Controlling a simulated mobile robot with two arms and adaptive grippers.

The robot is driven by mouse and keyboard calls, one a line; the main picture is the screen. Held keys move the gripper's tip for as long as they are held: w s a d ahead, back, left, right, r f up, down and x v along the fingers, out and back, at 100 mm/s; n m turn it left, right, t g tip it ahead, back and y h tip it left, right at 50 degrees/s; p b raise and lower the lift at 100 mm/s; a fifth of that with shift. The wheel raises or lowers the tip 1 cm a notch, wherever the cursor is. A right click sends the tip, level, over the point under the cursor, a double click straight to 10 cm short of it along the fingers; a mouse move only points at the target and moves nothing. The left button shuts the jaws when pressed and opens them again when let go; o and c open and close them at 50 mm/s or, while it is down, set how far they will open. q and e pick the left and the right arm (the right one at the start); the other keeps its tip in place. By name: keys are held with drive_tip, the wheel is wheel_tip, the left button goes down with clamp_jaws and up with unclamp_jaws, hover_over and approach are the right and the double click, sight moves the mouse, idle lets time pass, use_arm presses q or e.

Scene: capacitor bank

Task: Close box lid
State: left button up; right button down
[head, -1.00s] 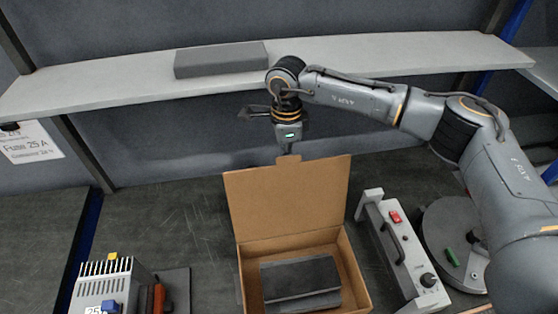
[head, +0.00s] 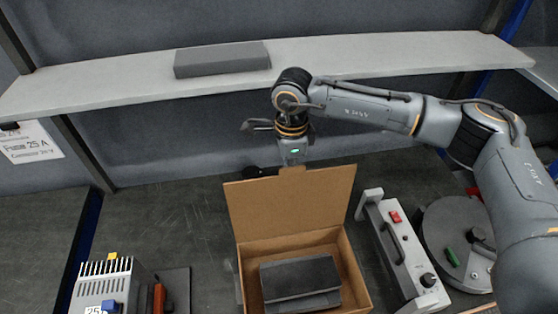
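An open cardboard box (head: 353,272) stands on the bench at the bottom middle of the head view. Its lid (head: 290,210) is raised and leans slightly back, with a small tab at its top edge. A dark grey block (head: 300,280) lies inside the box. My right gripper (head: 292,166) hangs just behind the lid's top edge, and its fingertips are mostly hidden by the lid. I cannot tell whether it touches the lid or whether it is open. My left gripper is not in view.
A grey shelf (head: 120,88) with a dark grey block (head: 222,59) runs behind my arm. A panel with a red switch and handle (head: 400,250) stands right of the box, beside a round grey disc (head: 440,225). A finned device (head: 105,285) is at lower left.

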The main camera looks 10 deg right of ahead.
drive_tip(key=s+b, duration=0.3)
drive_tip(key=s, duration=1)
drive_tip(key=shift+s, duration=0.25)
idle(0.8)
idle(1.2)
